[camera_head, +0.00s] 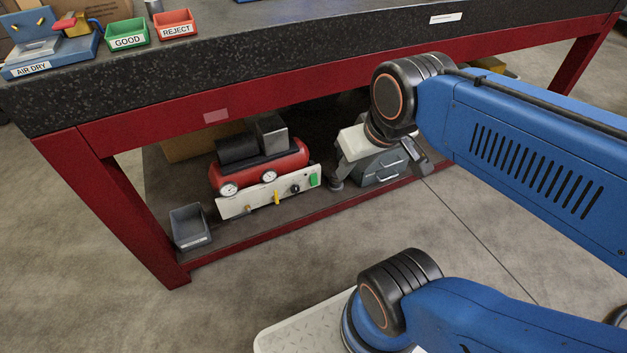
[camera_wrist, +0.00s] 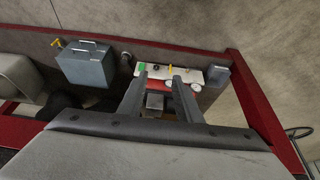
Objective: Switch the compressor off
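The compressor is on the lower shelf under the bench, with a red tank (camera_head: 283,164) and a pale control panel (camera_head: 262,193) along its front. The panel carries a green switch (camera_head: 315,180) at its right end, a black knob (camera_head: 295,188) and a yellow lever (camera_head: 276,197). In the wrist view the picture is turned over, and the green switch (camera_wrist: 142,67) is at the panel's left end. My gripper (camera_wrist: 158,84) is open and empty, its two fingers apart and pointing toward the panel. I see no contact. Part of the tank is hidden behind the fingers.
A grey toolbox (camera_head: 383,177) stands on the shelf right of the compressor, partly behind my wrist. A dark grey bin (camera_head: 189,227) stands at the left. The red bench rail (camera_head: 250,109) runs above.

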